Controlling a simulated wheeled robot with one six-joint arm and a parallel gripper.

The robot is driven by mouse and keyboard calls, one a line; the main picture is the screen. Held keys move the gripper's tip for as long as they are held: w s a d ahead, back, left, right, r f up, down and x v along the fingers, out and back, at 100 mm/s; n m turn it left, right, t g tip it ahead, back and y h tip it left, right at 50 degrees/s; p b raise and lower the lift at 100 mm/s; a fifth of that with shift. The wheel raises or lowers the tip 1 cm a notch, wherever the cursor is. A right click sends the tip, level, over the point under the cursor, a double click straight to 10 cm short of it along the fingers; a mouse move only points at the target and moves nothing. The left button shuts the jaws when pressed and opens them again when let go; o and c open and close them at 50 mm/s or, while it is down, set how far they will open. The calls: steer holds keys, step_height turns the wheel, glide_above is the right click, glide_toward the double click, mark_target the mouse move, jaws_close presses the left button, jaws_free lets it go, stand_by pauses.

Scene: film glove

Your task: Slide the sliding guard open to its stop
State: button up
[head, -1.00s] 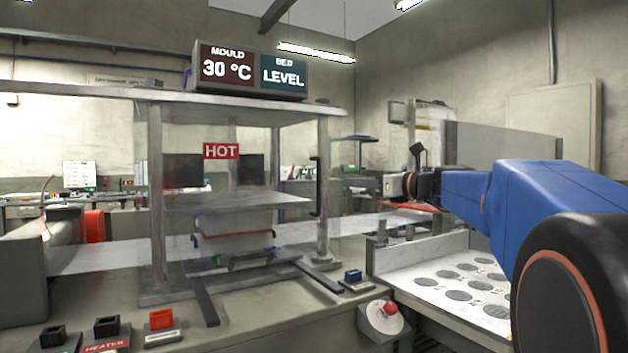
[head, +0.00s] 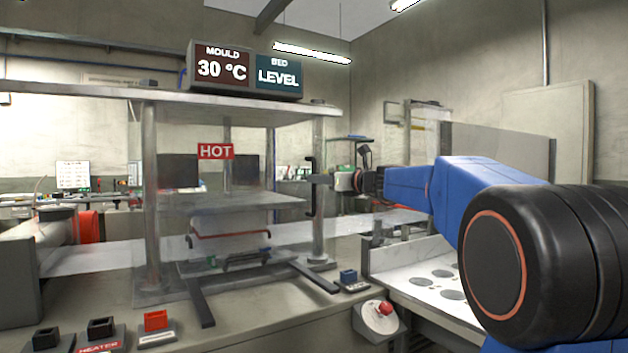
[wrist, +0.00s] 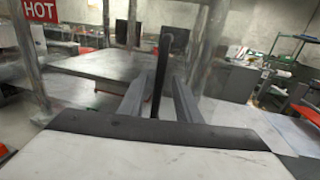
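The sliding guard (head: 285,175) is a clear panel across the front of the press, with a red HOT sign (head: 216,151) on it. Its black upright bar handle (head: 311,205) is at the panel's right side, by the right post. My gripper (head: 318,179) is at the handle, reaching in from the right. In the wrist view the two grey fingers (wrist: 158,98) are apart, with the handle (wrist: 163,65) standing between them and a gap showing on each side. The HOT sign shows at the top left there (wrist: 40,11).
The press's metal posts (head: 318,225) stand close to the handle. Behind the guard are a flat plate (head: 230,202) and a pale block with a red bar. A dial with a red knob (head: 385,308) and a blue switch (head: 348,276) are below right. Several switches line the front left.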

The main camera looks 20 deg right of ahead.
steer(key=shift+x, duration=1.75)
steer(key=shift+c, duration=0.7)
jaws_close()
